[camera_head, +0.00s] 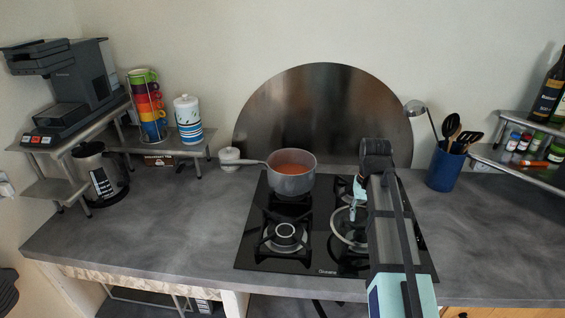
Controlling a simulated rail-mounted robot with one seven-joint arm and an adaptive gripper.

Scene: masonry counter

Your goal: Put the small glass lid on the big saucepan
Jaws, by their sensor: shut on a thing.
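A grey saucepan (291,184) with orange-red contents stands uncovered on the back left burner, its long handle pointing left. The small glass lid (336,236) is a clear disc with a pale rim over the right side of the hob, to the right of and nearer than the saucepan. My gripper (355,211) points down and is shut on the lid near its top. My arm hides the lid's right part. I cannot tell whether the lid touches the burner grate below or hangs just above it.
The black gas hob (248,256) is set in a grey counter (150,240). A round metal splash plate (320,110) stands behind it. A blue utensil holder (445,170) stands right. The left front counter is clear.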

